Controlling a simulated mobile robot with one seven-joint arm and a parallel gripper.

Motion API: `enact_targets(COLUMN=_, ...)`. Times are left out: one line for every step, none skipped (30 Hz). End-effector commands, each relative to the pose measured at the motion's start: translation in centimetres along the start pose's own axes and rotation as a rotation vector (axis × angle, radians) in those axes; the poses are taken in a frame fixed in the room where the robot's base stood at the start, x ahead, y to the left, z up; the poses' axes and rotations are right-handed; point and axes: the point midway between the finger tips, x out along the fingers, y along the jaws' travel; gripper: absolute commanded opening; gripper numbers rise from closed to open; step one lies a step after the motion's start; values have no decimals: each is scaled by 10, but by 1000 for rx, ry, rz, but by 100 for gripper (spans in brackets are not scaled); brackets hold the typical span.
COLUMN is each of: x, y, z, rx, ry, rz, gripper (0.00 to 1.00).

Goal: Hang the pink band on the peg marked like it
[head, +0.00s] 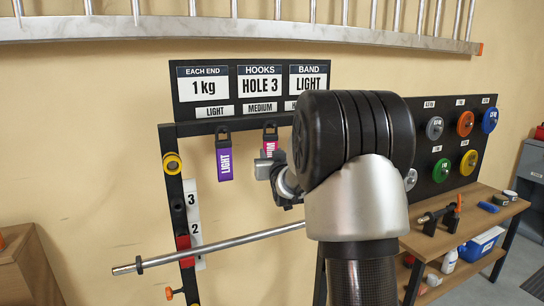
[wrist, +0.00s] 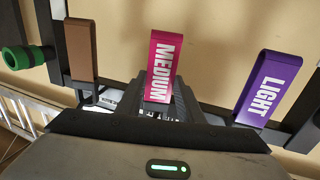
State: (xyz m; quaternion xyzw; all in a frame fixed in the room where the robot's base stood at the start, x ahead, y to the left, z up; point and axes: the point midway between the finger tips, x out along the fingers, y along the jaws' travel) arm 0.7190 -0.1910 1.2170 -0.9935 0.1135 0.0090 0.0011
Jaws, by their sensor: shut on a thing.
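The pink band (head: 270,146), lettered MEDIUM, is upright just below the rack's top bar, under the MEDIUM label (head: 263,107). My gripper (head: 267,166) is shut on it. In the wrist view the pink band (wrist: 163,62) stands at the middle, with my gripper (wrist: 165,98) across its lower part in the picture. The peg there is hidden, so I cannot tell whether the band's loop is around it. A purple band (head: 225,164) lettered LIGHT hangs under the LIGHT label (head: 214,112); it also shows at the right of the wrist view (wrist: 268,87).
A brown band (wrist: 81,50) hangs at the left in the wrist view. A steel bar (head: 205,251) crosses the rack below the bands. A black board with coloured plates (head: 465,123) and a wooden bench (head: 470,225) stand at right. My arm hides the rack's right side.

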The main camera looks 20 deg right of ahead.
Motion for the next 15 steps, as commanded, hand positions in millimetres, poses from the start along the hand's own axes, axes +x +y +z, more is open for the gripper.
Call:
enact_targets(x=0, y=0, z=-1, rx=0, ry=1, rz=0, gripper=10)
enact_targets(x=0, y=0, z=-1, rx=0, ry=1, rz=0, gripper=10)
enact_targets(x=0, y=0, z=-1, rx=0, ry=1, rz=0, gripper=10)
enact_targets(x=0, y=0, z=-1, rx=0, ry=1, rz=0, gripper=10)
enact_targets(x=0, y=0, z=-1, rx=0, ry=1, rz=0, gripper=10)
enact_targets(x=0, y=0, z=-1, rx=0, ry=1, rz=0, gripper=10)
enact_targets(x=0, y=0, z=-1, rx=0, ry=1, rz=0, gripper=10)
enact_targets(x=0, y=0, z=0, rx=0, ry=1, rz=0, gripper=10)
enact_targets(x=0, y=0, z=0, rx=0, ry=1, rz=0, gripper=10)
enact_targets(x=0, y=0, z=0, rx=0, ry=1, rz=0, gripper=10)
enact_targets(x=0, y=0, z=0, rx=0, ry=1, rz=0, gripper=39)
enact_targets(x=0, y=0, z=0, rx=0, ry=1, rz=0, gripper=46)
enact_targets(x=0, y=0, z=0, rx=0, ry=1, rz=0, gripper=51)
enact_targets(x=0, y=0, z=0, rx=0, ry=1, rz=0, gripper=56)
enact_targets(x=0, y=0, z=0, rx=0, ry=1, rz=0, gripper=56)
